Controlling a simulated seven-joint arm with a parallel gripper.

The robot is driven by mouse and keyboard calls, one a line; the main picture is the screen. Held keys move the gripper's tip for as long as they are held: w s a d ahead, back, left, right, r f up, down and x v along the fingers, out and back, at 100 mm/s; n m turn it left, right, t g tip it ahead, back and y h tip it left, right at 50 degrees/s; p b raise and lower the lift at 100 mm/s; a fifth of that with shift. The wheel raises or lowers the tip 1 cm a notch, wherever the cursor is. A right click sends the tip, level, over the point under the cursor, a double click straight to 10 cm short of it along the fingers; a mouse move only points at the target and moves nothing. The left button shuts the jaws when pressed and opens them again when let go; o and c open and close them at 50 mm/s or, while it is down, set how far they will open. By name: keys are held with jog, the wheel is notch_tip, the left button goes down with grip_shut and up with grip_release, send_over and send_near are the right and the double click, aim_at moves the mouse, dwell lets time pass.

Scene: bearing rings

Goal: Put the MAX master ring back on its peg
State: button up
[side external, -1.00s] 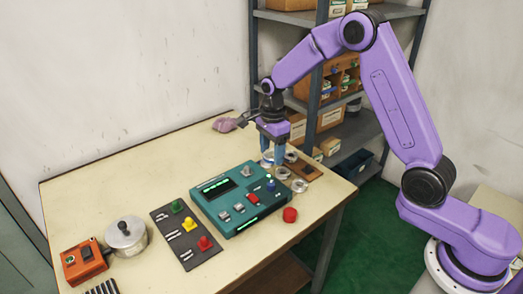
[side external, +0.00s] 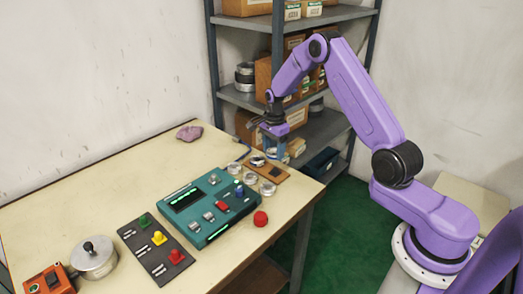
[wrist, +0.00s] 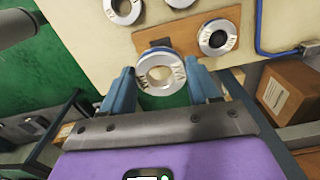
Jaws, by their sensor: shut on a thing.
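My gripper (wrist: 163,88) is shut on a silver ring (wrist: 143,80), held flat between its blue fingertips in the wrist view. Its lettering is upside down and looks like MAX. A second silver ring (wrist: 230,39) sits around a dark peg on the board. In the side view my gripper (side external: 274,152) hangs over the right end of the board (side external: 280,178); the fingers largely hide the held ring there.
Two loose rings (side external: 250,179) (side external: 267,188) lie between the board and the teal gauge box (side external: 205,213). A red cap (side external: 261,218) stands near the table's front edge. A blue cable (wrist: 275,53) runs beside the board. Shelves stand behind.

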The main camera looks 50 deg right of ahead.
aim_at(274, 169)
jog(key=shift+d+f, duration=0.45)
jog(key=shift+f, duration=1.7)
jog(key=shift+f, duration=1.75)
dwell(0.7)
jog(key=o, duration=1.5)
jog(key=shift+c, duration=0.2)
jog(key=shift+r, duration=0.1)
jog(key=shift+r, duration=3.65)
